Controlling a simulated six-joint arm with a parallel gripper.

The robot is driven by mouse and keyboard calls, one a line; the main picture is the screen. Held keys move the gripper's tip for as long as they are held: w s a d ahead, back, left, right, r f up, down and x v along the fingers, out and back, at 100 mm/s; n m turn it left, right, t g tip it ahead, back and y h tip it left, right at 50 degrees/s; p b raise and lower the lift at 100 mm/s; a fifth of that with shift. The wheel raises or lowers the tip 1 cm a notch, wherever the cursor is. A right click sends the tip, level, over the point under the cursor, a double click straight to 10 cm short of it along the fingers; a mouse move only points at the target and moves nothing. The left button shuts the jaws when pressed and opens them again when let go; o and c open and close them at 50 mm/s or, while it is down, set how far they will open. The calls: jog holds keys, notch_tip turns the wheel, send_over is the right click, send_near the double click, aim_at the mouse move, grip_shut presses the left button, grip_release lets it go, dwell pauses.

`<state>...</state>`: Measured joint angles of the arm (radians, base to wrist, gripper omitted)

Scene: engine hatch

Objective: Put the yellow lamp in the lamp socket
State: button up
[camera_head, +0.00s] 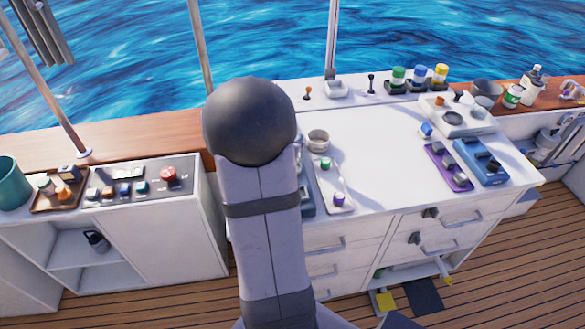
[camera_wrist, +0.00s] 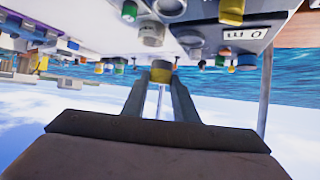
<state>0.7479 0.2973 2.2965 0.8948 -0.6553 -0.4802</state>
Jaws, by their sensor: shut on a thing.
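My gripper (camera_wrist: 160,84) shows in the wrist view. Its two fingers are shut on a small yellow piece with a greyish end, which looks like the yellow lamp (camera_wrist: 161,73). In the head view my own arm hides the gripper and the held piece. Another yellow-topped piece (camera_head: 441,74) stands at the back right of the worktop, beside a blue and a green one. I cannot tell for sure which fitting is the lamp socket. Round grey fittings (camera_wrist: 190,38) show beyond the fingertips in the wrist view.
The white worktop (camera_head: 375,150) has bare room in its middle. A purple panel (camera_head: 447,167) and a blue panel (camera_head: 482,160) lie at its right. A side counter with a red-button panel (camera_head: 168,175) is at the left. A grey bowl (camera_head: 486,90) stands at the back right.

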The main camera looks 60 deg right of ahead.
jog(key=shift+f, duration=5)
jog(key=o, duration=1.1)
jog(key=shift+f, duration=0.1)
jog(key=shift+c, duration=0.2)
jog(key=shift+r, duration=0.2)
jog(key=p+v, duration=0.1)
jog(key=v, duration=0.8)
jog(key=shift+s+a+r, duration=0.2)
jog(key=shift+a+r, duration=0.05)
jog(key=shift+r, duration=0.1)
jog(key=p, duration=0.3)
jog(key=shift+a+r+p, duration=0.15)
jog(key=shift+p, duration=0.15)
jog(key=shift+a+p, duration=0.1)
jog(key=shift+p, duration=0.45)
